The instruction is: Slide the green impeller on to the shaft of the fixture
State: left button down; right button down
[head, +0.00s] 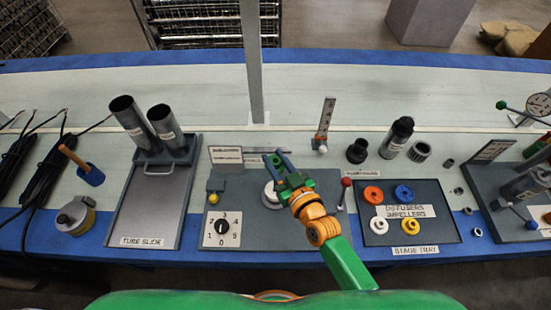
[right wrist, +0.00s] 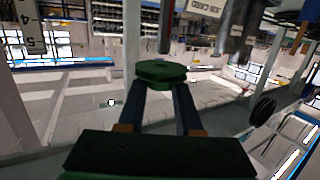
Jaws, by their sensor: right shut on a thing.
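The green impeller (right wrist: 160,72) is a flat round disc between the fingertips of my right gripper (right wrist: 160,90) in the right wrist view. In the head view my right gripper (head: 279,160) is over the grey fixture plate (head: 252,225), and the impeller is hard to tell from the gripper there. A pale round disc (head: 271,193) on the fixture is partly covered by my gripper. A thin upright rod (right wrist: 166,28), perhaps the shaft, lines up with the impeller's far side in the right wrist view. I cannot tell whether they touch. My left gripper is not in view.
A red-knobbed lever (head: 346,183) stands right of my gripper. Beyond it is the stage tray (head: 374,239) with orange, blue, white and yellow parts. A dial (head: 222,227) and yellow button (head: 213,198) are on the left. The tube slide (head: 150,215) holds two metal tubes.

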jog(key=shift+f, duration=0.15)
jog(key=shift+f+b, duration=0.35)
jog(key=shift+b, duration=0.1)
jog(key=shift+f+b, duration=0.75)
jog(key=shift+f, duration=0.1)
jog(key=c, duration=0.5)
grip_release()
jog(key=shift+s, duration=0.1)
jog(key=v, duration=0.7)
jog(key=shift+p, duration=0.35)
